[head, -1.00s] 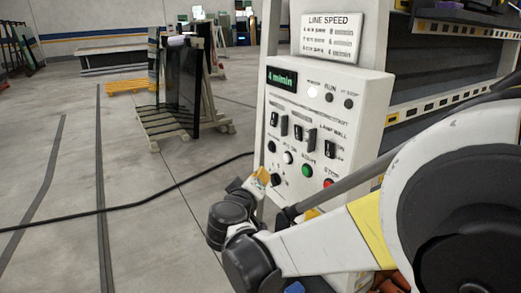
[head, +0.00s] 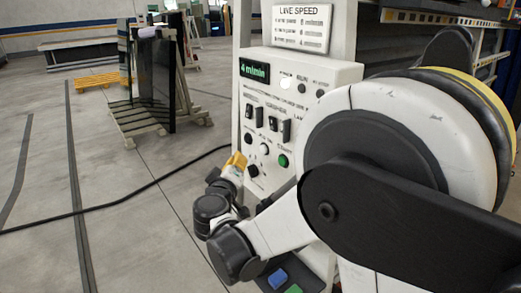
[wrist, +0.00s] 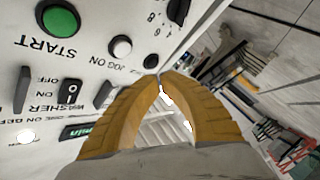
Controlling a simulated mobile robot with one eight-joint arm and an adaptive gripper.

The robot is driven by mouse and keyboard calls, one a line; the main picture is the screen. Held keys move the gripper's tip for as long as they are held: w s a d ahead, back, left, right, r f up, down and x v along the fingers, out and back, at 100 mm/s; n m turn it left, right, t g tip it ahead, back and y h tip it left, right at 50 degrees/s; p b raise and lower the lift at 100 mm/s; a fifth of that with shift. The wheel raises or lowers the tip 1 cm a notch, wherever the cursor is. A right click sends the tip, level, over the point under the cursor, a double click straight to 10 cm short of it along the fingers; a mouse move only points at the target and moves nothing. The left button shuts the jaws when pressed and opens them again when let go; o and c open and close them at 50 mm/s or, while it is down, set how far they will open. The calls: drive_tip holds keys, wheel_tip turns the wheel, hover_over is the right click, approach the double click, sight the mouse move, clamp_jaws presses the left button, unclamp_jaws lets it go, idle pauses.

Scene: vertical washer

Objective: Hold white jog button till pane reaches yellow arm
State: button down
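The white jog button (head: 264,150) is on the control panel (head: 262,100), left of the green START button (head: 283,161). In the wrist view the jog button (wrist: 121,47) shows upside down beside its JOG ON label, up and left of the fingertips and apart from them. My gripper (head: 240,157) has yellow fingers and is close to the panel's left part. In the wrist view my gripper (wrist: 160,75) has its fingertips together with nothing between them. I cannot make out the washer's pane or the yellow arm.
A black knob (head: 253,171) sits below the jog button. Dark glass sheets (head: 155,75) stand on a wooden rack at left. A black cable (head: 130,202) crosses the floor. My own arm covers the panel's right side and much of the washer.

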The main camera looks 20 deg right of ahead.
sight(263, 149)
drive_tip(key=shift+w+d, duration=0.25)
drive_tip(key=shift+d, duration=0.55)
drive_tip(key=shift+w+d, duration=0.3)
drive_tip(key=shift+d, duration=0.5)
drive_tip(key=shift+w+d, duration=0.25)
drive_tip(key=shift+d, duration=0.55)
drive_tip(key=shift+d, duration=0.1)
drive_tip(key=shift+w+d, duration=0.1)
drive_tip(key=shift+d, duration=0.2)
